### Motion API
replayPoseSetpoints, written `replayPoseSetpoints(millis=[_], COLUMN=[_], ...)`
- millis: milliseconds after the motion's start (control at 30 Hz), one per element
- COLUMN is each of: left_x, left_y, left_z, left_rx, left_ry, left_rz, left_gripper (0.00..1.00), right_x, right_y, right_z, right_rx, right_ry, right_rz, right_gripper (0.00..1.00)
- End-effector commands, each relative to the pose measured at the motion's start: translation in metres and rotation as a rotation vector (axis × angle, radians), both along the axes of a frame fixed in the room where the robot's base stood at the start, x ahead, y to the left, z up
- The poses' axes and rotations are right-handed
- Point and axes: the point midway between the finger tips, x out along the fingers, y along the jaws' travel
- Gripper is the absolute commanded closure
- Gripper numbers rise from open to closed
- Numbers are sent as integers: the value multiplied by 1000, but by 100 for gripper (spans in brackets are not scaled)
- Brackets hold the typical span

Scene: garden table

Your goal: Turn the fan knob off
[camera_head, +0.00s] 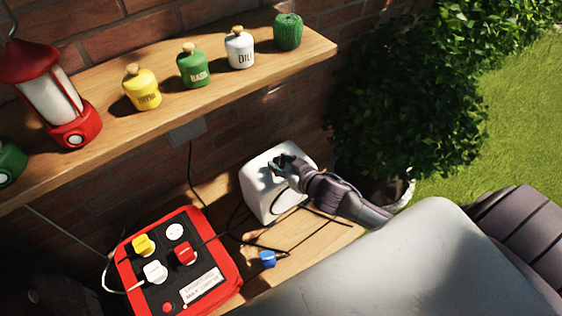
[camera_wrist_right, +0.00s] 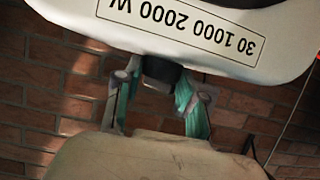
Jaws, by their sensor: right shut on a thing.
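The fan (camera_head: 262,190) is a white box-shaped unit on the lower wooden table, against the brick wall. Its top panel also shows in the right wrist view (camera_wrist_right: 215,45), with a label reading "30 1000 2000 W". The dark fan knob (camera_wrist_right: 161,74) sticks out at the edge of that panel. My right gripper (camera_head: 284,166) is at the top of the fan. In the right wrist view its two teal-padded fingers stand on either side of the knob and are shut on it. The knob's setting cannot be read. My left gripper is not in view.
A red power box (camera_head: 225,268) with yellow, white and red plugs stands left of the fan; cables run between. A blue plug (camera_head: 267,259) lies on the table. The shelf (camera_head: 110,140) above holds a red lantern (camera_head: 70,120) and several jars. A bush (camera_head: 400,95) stands right.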

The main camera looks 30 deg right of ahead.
Motion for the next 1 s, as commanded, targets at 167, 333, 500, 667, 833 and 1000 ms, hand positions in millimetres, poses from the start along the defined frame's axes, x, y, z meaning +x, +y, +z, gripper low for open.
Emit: replayPoseSetpoints(millis=[167, 333, 500, 667, 833, 1000], left_x=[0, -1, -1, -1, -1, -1], left_y=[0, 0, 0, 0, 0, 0], left_z=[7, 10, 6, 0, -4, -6], left_rx=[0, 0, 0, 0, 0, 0], left_ry=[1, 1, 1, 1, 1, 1], left_rz=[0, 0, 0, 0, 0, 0], left_gripper=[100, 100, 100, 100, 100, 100], right_x=[1, 2, 4, 6, 6, 6], right_y=[-3, -6, -8, -9, -9, -9], right_z=[2, 2, 1, 1, 2, 1], right_rx=[-7, -11, -12, -10, -7, -5], right_ry=[0, -1, -2, -5, -5, -2], right_rz=[92, 225, 371, 498, 609, 690], right_gripper=[95, 95, 95, 95, 95, 95])
